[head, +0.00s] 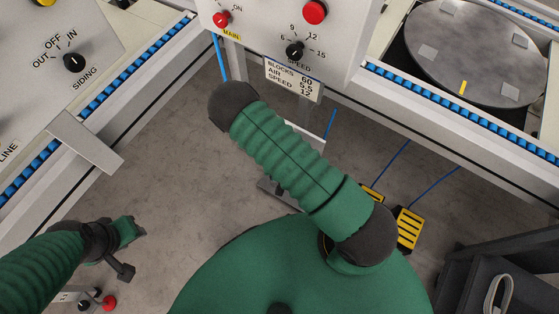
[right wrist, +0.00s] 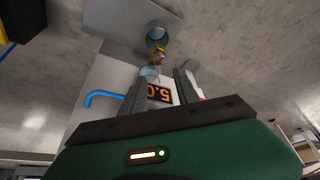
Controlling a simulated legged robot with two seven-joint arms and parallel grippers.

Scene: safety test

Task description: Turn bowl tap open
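In the right wrist view, a small brass-coloured fitting with a reddish part (right wrist: 159,50), which looks like the bowl tap, sits below a round grey-blue port (right wrist: 156,34). A pale, clear-looking bowl (right wrist: 150,72) is right beside it. My right gripper (right wrist: 166,78) has its two fingers apart with nothing between them; the fitting lies just beyond the fingertips, and I see no contact. The tap and right gripper are hidden in the head view. My left gripper (head: 124,252) is at lower left, away from the tap; its finger gap is unclear.
An orange digital display (right wrist: 160,94) reads 5.0 behind my right fingers, beside a blue hose (right wrist: 102,96). In the head view, a control panel (head: 268,50) with red buttons and a knob stands ahead. Yellow pedals (head: 409,228) and a dark cart (head: 500,260) are at right.

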